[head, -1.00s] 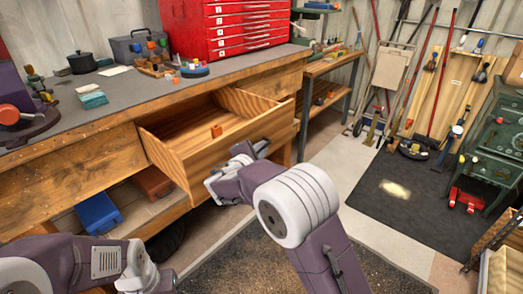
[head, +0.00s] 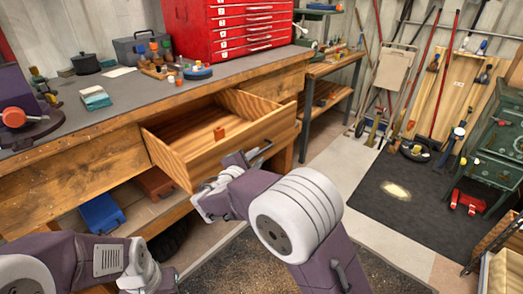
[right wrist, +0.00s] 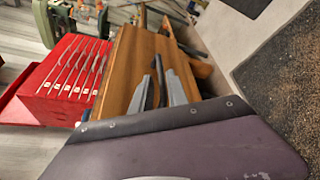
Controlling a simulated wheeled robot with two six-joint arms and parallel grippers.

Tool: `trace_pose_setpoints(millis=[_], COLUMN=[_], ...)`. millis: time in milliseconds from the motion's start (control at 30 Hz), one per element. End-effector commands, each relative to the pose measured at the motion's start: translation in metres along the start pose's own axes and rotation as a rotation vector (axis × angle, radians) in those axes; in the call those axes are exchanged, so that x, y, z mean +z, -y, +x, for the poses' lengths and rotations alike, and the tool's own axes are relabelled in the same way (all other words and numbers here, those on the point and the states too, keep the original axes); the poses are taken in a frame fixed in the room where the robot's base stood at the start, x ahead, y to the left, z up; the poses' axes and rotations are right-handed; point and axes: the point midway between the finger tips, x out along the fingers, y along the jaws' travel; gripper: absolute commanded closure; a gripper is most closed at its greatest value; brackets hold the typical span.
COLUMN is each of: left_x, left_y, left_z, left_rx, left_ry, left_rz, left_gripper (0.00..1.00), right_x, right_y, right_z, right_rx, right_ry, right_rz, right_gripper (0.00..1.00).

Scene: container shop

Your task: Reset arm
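My right arm reaches up from the bottom of the head view. Its gripper (head: 224,178) is in front of the open wooden drawer (head: 228,143), just left of and below the drawer's dark handle (head: 262,153).
The drawer juts out from the workbench (head: 75,165) and holds a small orange-brown block (head: 219,133). A red tool chest (head: 222,50) stands on the bench. A blue bin (head: 101,213) sits on the lower shelf. Open floor and a dark mat (head: 385,220) lie right.

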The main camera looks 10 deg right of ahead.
Motion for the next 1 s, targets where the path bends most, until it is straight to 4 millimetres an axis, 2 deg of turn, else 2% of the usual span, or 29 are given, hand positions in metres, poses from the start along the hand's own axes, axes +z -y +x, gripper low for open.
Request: trace_pose_setpoints(millis=[100,200,667,767,833,867,900,967,1000], left_x=[-0.001,-0.001,-0.001,-0.001,-0.001,-0.001,-0.001,-0.001,-0.001], left_y=[0.0,0.0,0.0,0.0,0.0,0.0,0.0,0.0,0.0], left_z=[-0.006,-0.008,-0.007,-0.007,-0.007,-0.007,-0.007,-0.007,-0.007], left_rx=[0.0,0.0,0.0,0.0,0.0,0.0,0.0,0.0,0.0], left_ry=[0.0,0.0,0.0,0.0,0.0,0.0,0.0,0.0,0.0], left_rz=[0.0,0.0,0.0,0.0,0.0,0.0,0.0,0.0,0.0], left_gripper=[0.64,0.64,0.64,0.64,0.64,0.64,0.64,0.64,0.64], right_x=[0.001,0.0,0.002,0.029,0.077,0.1,0.128,0.159,0.174], right_y=[-0.002,-0.001,0.001,0.002,0.008,0.021,0.048,0.097,0.131], right_z=[-0.021,-0.03,-0.031,-0.012,0.009,0.016,0.021,0.02,0.013], right_rx=[0.001,0.0,-0.004,-0.029,-0.067,-0.113,-0.201,-0.358,-0.471], right_ry=[-0.002,-0.001,0.006,0.058,0.138,0.179,0.225,0.271,0.293], right_rz=[-0.002,-0.001,0.001,0.034,0.083,0.106,0.145,0.218,0.277], right_gripper=[0.8,0.8,0.8,0.8,0.8,0.8,0.8,0.8,0.8])
